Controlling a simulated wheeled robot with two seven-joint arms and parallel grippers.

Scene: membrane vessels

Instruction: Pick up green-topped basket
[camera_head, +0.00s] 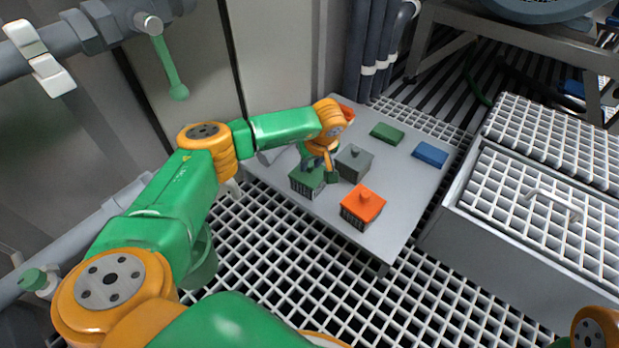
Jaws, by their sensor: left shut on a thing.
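The green-topped basket (307,181) is at the near left part of the grey table (395,205), with dark slatted sides and a green top. My left gripper (320,168) comes down over it from above and is shut on its top, partly hiding it. The basket looks upright; I cannot tell whether it is clear of the table. My right gripper is out of view; only a bit of my right arm shows at the bottom right corner.
A grey-topped basket (354,163) stands close on the right, an orange-topped basket (362,207) nearer the front edge. A flat green block (387,133) and a flat blue block (430,154) lie farther back. A grated box (540,200) stands right of the table.

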